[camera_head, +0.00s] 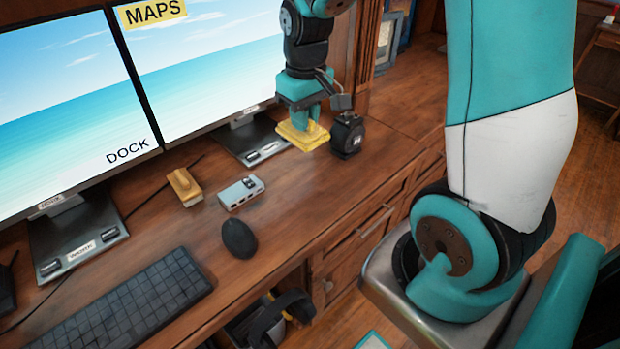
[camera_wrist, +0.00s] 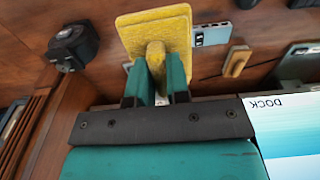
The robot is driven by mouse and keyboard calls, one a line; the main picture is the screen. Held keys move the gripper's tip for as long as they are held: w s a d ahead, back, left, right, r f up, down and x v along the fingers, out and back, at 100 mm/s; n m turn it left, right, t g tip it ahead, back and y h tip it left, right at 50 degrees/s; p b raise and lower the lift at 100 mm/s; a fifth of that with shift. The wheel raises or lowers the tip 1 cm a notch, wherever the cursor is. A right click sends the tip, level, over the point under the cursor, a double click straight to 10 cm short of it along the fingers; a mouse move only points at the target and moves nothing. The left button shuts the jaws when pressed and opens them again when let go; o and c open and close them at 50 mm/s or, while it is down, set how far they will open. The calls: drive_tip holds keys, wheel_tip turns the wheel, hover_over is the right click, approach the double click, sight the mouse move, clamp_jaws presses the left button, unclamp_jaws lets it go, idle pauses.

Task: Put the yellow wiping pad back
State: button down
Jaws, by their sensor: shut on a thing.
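The yellow wiping pad (camera_head: 303,135) is a flat square pad with a raised grip on top. My gripper (camera_head: 305,115) is shut on that grip, above the desk in front of the right monitor's stand. In the wrist view the pad (camera_wrist: 160,27) shows beyond my gripper's teal fingers (camera_wrist: 156,78), which close on both sides of the grip. The pad looks close to the desk top; I cannot tell whether it touches it.
A black device (camera_head: 347,135) stands just right of the pad. A grey hub (camera_head: 241,192), a smaller yellow-brown block (camera_head: 185,187), a mouse (camera_head: 238,238) and a keyboard (camera_head: 125,310) lie on the desk (camera_head: 300,205). Two monitors (camera_head: 200,60) stand behind. The desk right of the black device is clear.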

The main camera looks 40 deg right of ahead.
drive_tip(key=shift+s+d+r, duration=0.15)
drive_tip(key=shift+s+r, duration=0.3)
drive_tip(key=shift+s, duration=0.15)
drive_tip(key=shift+s+f+g, duration=0.25)
drive_tip(key=shift+f+g, duration=0.05)
wheel_tip(320, 180, down, 20)
drive_tip(key=shift+r+b, duration=0.15)
drive_tip(key=shift+b, duration=0.2)
drive_tip(key=c, duration=1.1)
unclamp_jaws()
drive_tip(key=shift+r, duration=0.1)
